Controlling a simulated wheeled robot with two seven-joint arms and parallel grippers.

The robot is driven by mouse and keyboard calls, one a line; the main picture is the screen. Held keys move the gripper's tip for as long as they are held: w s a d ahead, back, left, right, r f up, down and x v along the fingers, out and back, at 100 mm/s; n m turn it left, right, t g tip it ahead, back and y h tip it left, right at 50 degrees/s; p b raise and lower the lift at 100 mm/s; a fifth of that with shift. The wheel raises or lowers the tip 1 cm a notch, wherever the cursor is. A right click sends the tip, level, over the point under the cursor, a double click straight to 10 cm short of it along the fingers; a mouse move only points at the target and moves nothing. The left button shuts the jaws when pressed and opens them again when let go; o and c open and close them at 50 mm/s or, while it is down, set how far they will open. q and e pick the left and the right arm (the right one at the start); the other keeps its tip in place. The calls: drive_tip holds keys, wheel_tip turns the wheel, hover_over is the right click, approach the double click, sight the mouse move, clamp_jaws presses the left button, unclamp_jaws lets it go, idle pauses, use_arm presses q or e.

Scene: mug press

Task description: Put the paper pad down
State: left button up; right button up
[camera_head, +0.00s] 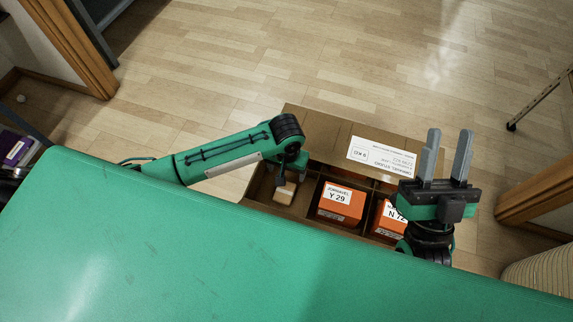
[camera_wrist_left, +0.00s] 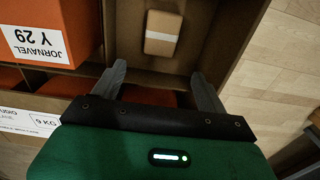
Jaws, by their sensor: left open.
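The paper pad appears to be the small tan block with a pale band (camera_wrist_left: 161,33), lying in a compartment of the cardboard box. It also shows in the head view (camera_head: 284,193), partly under my left gripper (camera_head: 288,168). In the left wrist view the fingers of my left gripper (camera_wrist_left: 158,78) are spread and empty, with the block beyond their tips and apart from them. My right gripper (camera_head: 448,143) points up at the right, its two fingers apart with nothing between them.
The divided cardboard box (camera_head: 315,150) stands on the wooden floor. Its other compartments hold an orange box marked Y 29 (camera_head: 340,203) and one marked N 72 (camera_head: 386,219). A labelled flap lies at its far side. Wooden door frames stand left and right.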

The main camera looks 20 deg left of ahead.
use_arm(q)
drive_tip(key=d+r+m+t+h, duration=0.2)
drive_tip(key=d+r+t+h, duration=0.35)
drive_tip(key=d, duration=0.55)
wheel_tip(320, 180, up, 11)
drive_tip(key=w+d+t+h, duration=0.2)
drive_tip(key=t+h, duration=0.3)
drive_tip(key=s+a+r+t+y, duration=0.1)
drive_tip(key=s+a+r+t, duration=0.2)
drive_tip(key=r, duration=0.4)
drive_tip(key=s+a+r+t+y, duration=0.1)
drive_tip(key=s+a+r+t, duration=0.2)
drive_tip(key=a+r+t, duration=0.3)
drive_tip(key=s+a+r+t+y, duration=0.1)
drive_tip(key=s+a+r+t, duration=0.3)
drive_tip(key=r+t, duration=0.2)
wheel_tip(320, 180, up, 3)
drive_tip(key=shift+a+f, duration=0.1)
drive_tip(key=shift+a, duration=0.2)
use_arm(e)
drive_tip(key=shift+w+a+f+g, duration=0.15)
drive_tip(key=shift+w+f+g, duration=0.1)
drive_tip(key=shift+f, duration=0.1)
drive_tip(key=shift+w+a+f+g, duration=0.1)
drive_tip(key=shift+a+f+g, duration=0.05)
drive_tip(key=shift+f+g, duration=0.15)
use_arm(q)
drive_tip(key=shift+w, duration=0.1)
use_arm(e)
drive_tip(key=shift+w, duration=0.15)
